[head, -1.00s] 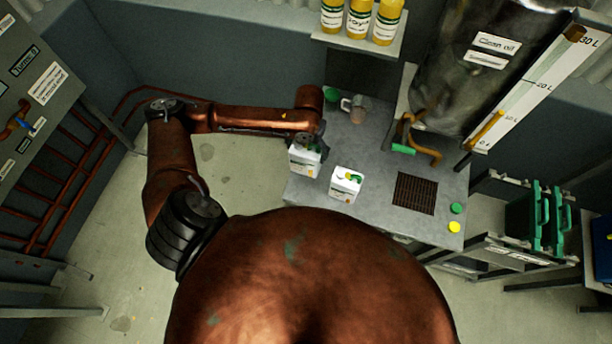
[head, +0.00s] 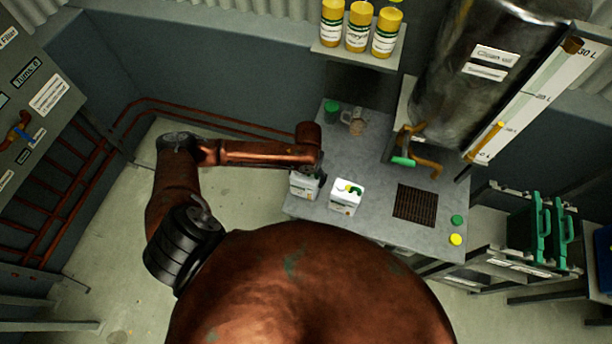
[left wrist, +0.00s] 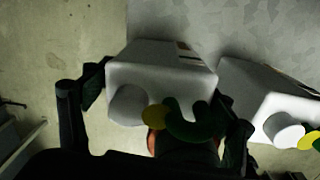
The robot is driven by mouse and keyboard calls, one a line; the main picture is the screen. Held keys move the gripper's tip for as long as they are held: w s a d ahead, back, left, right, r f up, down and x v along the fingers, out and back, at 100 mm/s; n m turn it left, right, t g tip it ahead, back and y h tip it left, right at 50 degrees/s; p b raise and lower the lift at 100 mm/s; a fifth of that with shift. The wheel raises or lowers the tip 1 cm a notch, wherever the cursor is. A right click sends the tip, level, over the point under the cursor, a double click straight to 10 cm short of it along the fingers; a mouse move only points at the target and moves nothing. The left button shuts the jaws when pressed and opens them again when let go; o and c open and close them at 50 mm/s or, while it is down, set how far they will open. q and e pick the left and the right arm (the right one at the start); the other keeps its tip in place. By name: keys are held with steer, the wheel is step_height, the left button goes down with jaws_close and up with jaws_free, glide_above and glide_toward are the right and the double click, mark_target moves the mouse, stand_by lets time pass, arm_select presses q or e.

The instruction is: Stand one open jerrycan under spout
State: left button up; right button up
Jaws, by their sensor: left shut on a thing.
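My left gripper (head: 314,176) is shut on a white jerrycan (head: 303,187) at the table's left front edge. In the left wrist view this jerrycan (left wrist: 165,78) stands between the fingers, with a pale round part, a yellow disc and a green curved piece on top. A second white jerrycan (head: 344,200) stands just right of it, with green and yellow on top. The metal tank (head: 470,95) has a brown spout pipe (head: 428,166) with a green-ended lever (head: 403,161). A dark grate (head: 414,205) lies in the table below it. My right gripper is out of view.
The grey table (head: 375,190) is bare between the second jerrycan and the grate. A green cup (head: 331,111) and a clear jug (head: 354,123) stand at its back left. Green (head: 457,220) and yellow (head: 455,240) discs lie at its right front. Yellow bottles (head: 358,27) stand on a shelf.

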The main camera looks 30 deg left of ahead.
arm_select(q)
steer(key=o, duration=2)
steer(key=shift+o, duration=0.2)
steer(key=r, duration=1.2)
steer(key=shift+d+p, duration=0.2)
steer(key=shift+p, duration=0.1)
